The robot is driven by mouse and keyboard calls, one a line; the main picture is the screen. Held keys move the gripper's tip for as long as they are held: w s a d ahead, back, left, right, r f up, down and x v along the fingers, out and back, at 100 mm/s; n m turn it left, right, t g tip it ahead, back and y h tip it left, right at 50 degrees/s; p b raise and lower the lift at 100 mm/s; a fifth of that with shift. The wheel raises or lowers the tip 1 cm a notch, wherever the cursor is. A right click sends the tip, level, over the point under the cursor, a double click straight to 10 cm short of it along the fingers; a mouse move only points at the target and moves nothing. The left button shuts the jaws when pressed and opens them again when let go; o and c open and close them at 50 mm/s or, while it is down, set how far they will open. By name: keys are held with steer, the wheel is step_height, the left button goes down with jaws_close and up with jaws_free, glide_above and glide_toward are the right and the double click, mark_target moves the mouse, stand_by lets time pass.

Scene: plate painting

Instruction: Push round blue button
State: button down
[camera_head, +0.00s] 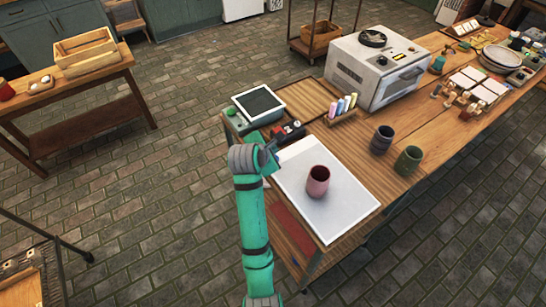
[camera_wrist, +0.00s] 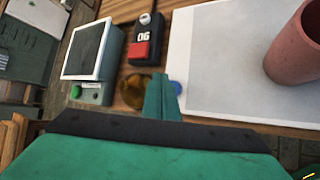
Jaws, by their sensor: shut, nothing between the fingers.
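The round blue button (camera_wrist: 175,87) shows in the wrist view just right of my fingertips, beside the left edge of the white sheet and partly covered by a finger. I cannot make it out in the head view, where my arm covers that spot. My gripper (camera_wrist: 162,90) is shut and empty, its fingers close together over the table; I cannot tell whether they touch the button. In the head view my gripper (camera_head: 272,153) is at the near left end of the table, left of the white sheet.
A pink cup (camera_head: 318,181) stands on the white sheet (camera_head: 345,215). A black device with a red button (camera_wrist: 141,50), a brass round thing (camera_wrist: 132,92) and a screen box with a green button (camera_wrist: 90,92) lie left of my fingers. An oven (camera_head: 370,70) stands farther back.

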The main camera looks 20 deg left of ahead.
step_height(320, 180, up, 5)
steer(key=shift+f, duration=0.15)
stand_by(0.3)
